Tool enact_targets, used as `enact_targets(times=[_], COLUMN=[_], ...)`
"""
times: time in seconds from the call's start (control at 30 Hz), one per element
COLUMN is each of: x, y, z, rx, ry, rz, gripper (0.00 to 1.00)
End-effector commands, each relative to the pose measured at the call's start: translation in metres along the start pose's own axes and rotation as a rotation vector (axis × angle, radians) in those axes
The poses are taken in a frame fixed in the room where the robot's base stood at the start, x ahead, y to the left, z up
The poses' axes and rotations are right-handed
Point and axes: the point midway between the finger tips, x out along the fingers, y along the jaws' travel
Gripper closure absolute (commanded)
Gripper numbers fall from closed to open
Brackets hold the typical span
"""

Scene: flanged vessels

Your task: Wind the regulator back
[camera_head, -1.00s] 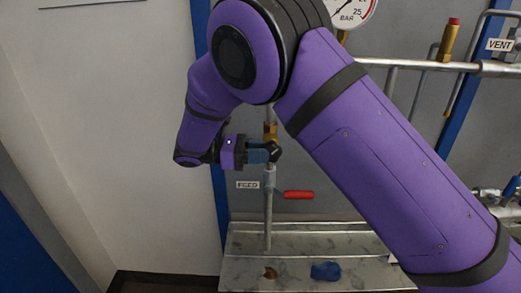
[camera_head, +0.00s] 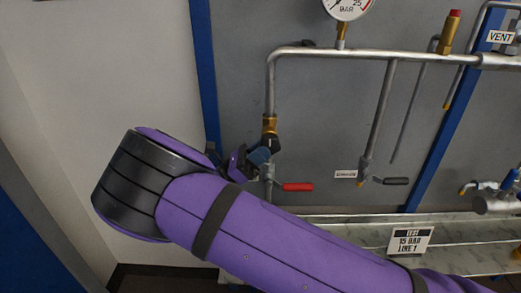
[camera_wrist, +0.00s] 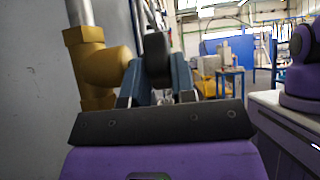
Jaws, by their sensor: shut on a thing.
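The regulator has a brass body (camera_head: 269,124) on the vertical feed pipe, left of centre in the head view. Its brass body also shows at the left of the wrist view (camera_wrist: 97,66). A dark round knob (camera_wrist: 157,55) stands out from it. My gripper (camera_head: 262,156) is at the regulator with its blue-grey fingers on either side of the knob, shut on it. In the wrist view the fingers (camera_wrist: 156,80) flank the knob.
A red-handled valve (camera_head: 297,187) sits just right of and below my gripper. A black-handled valve (camera_head: 396,181), a pressure gauge (camera_head: 347,8) and a brass relief valve (camera_head: 449,32) are further right. A test sign (camera_head: 410,240) stands on the bench (camera_head: 465,258).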

Motion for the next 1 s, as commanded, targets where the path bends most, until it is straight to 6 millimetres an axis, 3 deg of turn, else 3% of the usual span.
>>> enact_targets(times=[0.57,0.6,0.63,1.0], x=[-0.0002,-0.0003,-0.0003,-0.0036], y=[0.0,0.0,0.0,0.0001], z=[-0.0018,-0.0018,-0.0019,-0.0018], rx=[-0.001,-0.001,-0.001,0.0], ry=[-0.036,-0.036,-0.035,-0.036], rz=[0.001,0.001,0.001,0.001], gripper=[0.99,0.73,0.66,0.65])
